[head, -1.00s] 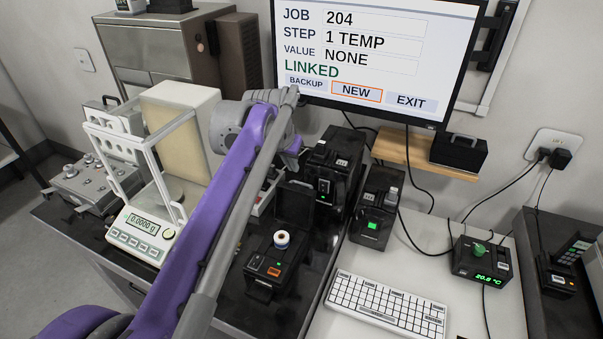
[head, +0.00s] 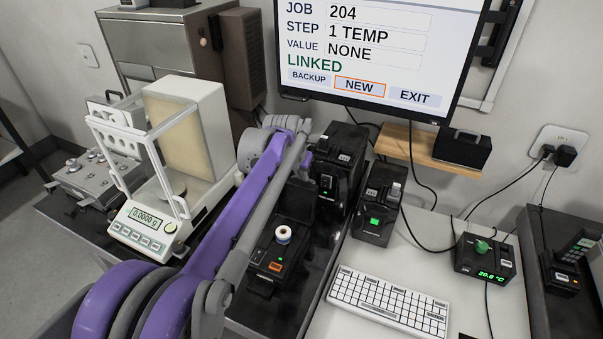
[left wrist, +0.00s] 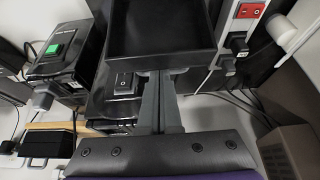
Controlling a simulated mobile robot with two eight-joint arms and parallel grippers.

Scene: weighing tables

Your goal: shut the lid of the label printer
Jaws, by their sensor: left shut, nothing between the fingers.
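The label printer (head: 272,258) is a small black unit on the dark table, with a white label roll (head: 283,235) in its open top. Its black lid (head: 297,202) stands raised at the back. In the left wrist view the lid (left wrist: 160,30) is a dark, shallow tray shape at the top. My left gripper (left wrist: 160,82) is shut and empty, its fingertips at the near edge of the lid. I cannot tell whether they touch it. In the head view this gripper (head: 304,166) is behind the lid and mostly hidden by my arm. My right gripper is not in view.
A taller black device (head: 338,172) stands close behind and right of the lid. A white balance (head: 148,232) is left of my arm. A keyboard (head: 388,302) lies at the front right.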

